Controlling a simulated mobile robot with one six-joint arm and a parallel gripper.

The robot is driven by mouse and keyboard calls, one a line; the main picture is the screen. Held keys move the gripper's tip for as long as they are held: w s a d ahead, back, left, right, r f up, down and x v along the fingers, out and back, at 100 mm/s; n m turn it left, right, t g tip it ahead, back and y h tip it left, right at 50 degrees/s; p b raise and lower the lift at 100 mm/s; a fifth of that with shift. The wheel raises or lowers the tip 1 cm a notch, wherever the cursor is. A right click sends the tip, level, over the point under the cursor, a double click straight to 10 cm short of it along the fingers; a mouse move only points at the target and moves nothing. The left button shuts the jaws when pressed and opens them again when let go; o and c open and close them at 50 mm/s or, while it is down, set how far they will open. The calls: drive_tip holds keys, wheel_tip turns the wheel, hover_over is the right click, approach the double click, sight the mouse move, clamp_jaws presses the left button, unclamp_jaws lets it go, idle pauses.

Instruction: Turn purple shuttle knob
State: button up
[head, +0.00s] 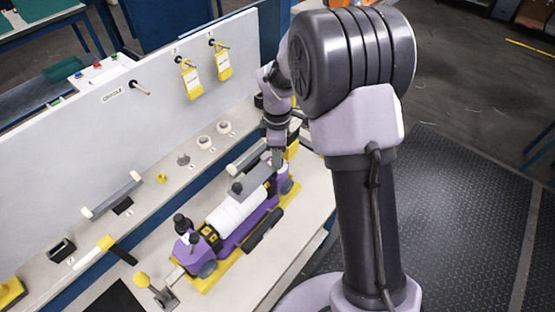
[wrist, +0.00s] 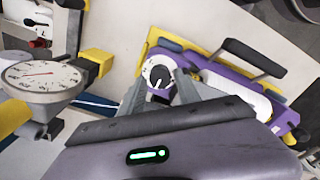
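The purple shuttle (head: 232,240) lies on a yellow base on the bench, with a white spool (head: 235,212) along its middle. In the wrist view the shuttle (wrist: 220,76) shows a round knob (wrist: 158,73) with a white face and black pointer at its end. My gripper (head: 277,160) is above the shuttle's far end in the head view, where the arm hides the knob. In the wrist view its two grey fingers (wrist: 161,84) are spread, with the knob between or just beyond their tips. I cannot tell whether they touch it.
A black handle (wrist: 255,58) runs along the shuttle's side. A dial gauge (wrist: 45,76) and a yellow block (wrist: 98,61) stand to the left. An upright grey panel (head: 140,105) with yellow tags (head: 190,80) stands behind the bench. Bare bench (head: 300,232) lies right of the shuttle.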

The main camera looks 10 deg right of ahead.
drive_tip(key=shift+f, duration=0.6)
clamp_jaws()
drive_tip(key=shift+r+m, duration=0.1)
drive_tip(key=shift+m, duration=0.2)
